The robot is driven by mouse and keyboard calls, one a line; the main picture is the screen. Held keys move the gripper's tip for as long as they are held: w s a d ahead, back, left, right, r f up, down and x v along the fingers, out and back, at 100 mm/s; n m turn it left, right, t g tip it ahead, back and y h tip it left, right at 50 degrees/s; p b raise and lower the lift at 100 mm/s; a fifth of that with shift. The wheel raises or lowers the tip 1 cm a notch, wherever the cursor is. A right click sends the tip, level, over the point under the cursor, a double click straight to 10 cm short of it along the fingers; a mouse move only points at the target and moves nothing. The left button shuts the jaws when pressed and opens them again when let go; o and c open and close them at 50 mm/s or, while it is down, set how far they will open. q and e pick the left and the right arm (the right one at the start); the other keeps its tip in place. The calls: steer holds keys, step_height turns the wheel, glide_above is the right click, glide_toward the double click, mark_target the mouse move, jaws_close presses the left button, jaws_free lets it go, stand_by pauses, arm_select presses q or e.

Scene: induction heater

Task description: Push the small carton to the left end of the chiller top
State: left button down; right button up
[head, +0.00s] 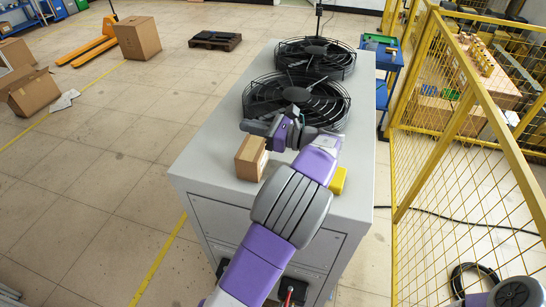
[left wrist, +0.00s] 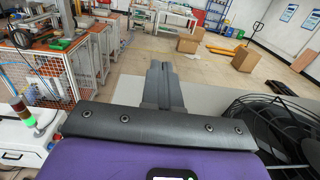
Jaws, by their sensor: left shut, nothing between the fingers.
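The small brown carton (head: 250,158) stands on the light grey chiller top (head: 213,145), near its front left edge in the head view. My left gripper (head: 246,126) reaches in from the right, just behind and above the carton. Its fingers are shut with nothing between them and point left. Whether they touch the carton cannot be told. In the left wrist view the shut fingers (left wrist: 160,70) point away over the chiller's edge, and the small carton does not show there. My right gripper is not in view.
Two black fan guards (head: 297,100) take up the back of the chiller top. A yellow object (head: 338,181) lies right of my left wrist. A yellow mesh fence (head: 455,130) stands to the right. Floor left of the chiller is clear near it; larger cartons (head: 138,38) stand farther off.

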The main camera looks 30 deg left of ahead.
mark_target(263, 155)
arm_select(q)
steer(key=w+d, duration=0.2)
steer(key=d, duration=0.5)
steer(key=f, duration=1)
steer(key=shift+s, duration=0.3)
steer(key=shift+s+a, duration=0.1)
steer(key=shift+a, duration=0.45)
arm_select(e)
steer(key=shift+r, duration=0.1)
